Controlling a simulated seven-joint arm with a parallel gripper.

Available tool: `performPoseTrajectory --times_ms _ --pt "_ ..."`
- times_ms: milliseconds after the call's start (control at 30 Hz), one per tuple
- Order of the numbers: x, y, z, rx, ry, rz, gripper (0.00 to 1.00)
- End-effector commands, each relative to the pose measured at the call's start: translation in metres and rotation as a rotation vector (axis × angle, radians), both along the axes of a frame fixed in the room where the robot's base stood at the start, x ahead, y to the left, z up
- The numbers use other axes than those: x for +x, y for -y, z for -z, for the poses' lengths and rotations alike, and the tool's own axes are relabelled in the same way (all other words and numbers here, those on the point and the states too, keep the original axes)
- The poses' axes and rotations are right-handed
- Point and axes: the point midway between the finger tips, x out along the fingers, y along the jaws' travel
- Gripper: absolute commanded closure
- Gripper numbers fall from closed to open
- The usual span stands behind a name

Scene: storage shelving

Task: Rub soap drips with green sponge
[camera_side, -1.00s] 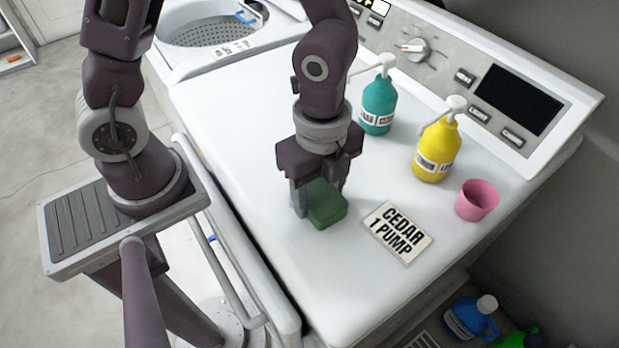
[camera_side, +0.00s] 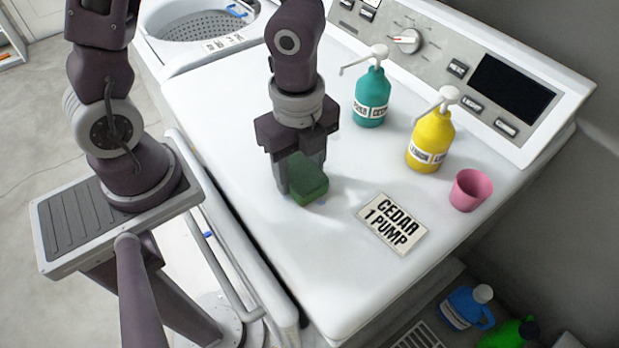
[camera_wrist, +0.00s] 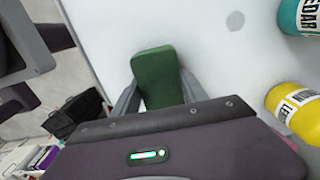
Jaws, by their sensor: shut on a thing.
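My gripper (camera_side: 300,172) is shut on the green sponge (camera_side: 309,184), a block that sticks out below the fingers, just over or on the white machine top (camera_side: 240,215). I cannot tell whether it touches. In the wrist view the sponge (camera_wrist: 157,75) sits between my two grey fingers. A small bluish mark (camera_side: 322,203) shows beside the sponge's lower edge. In the wrist view a faint grey round spot (camera_wrist: 235,20) lies on the white surface, right of and beyond the sponge; it may be a soap drip.
A teal pump bottle (camera_side: 370,98), a yellow pump bottle (camera_side: 431,142) and a pink cup (camera_side: 469,190) stand to the right. A card reading "CEDAR 1 PUMP" (camera_side: 393,224) lies in front. The surface left of my gripper is clear.

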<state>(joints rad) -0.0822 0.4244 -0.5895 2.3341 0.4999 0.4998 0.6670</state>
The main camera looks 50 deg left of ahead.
Motion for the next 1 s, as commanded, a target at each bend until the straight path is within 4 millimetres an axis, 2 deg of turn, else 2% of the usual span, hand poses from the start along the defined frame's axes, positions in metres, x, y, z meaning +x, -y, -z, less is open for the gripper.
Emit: performPoseTrajectory --times_ms 467,733,800,933,1000 --pt "-0.001 -0.044 0.0 0.001 0.0 -0.003 0.93" --pt "0.0 -0.019 0.003 -0.001 -0.001 0.005 0.93" --pt "0.0 -0.012 -0.002 -0.002 0.001 0.003 0.93" --pt "0.0 0.0 0.003 -0.001 0.0 0.006 0.93" --pt "0.0 0.006 -0.003 -0.001 0.001 0.004 0.93"
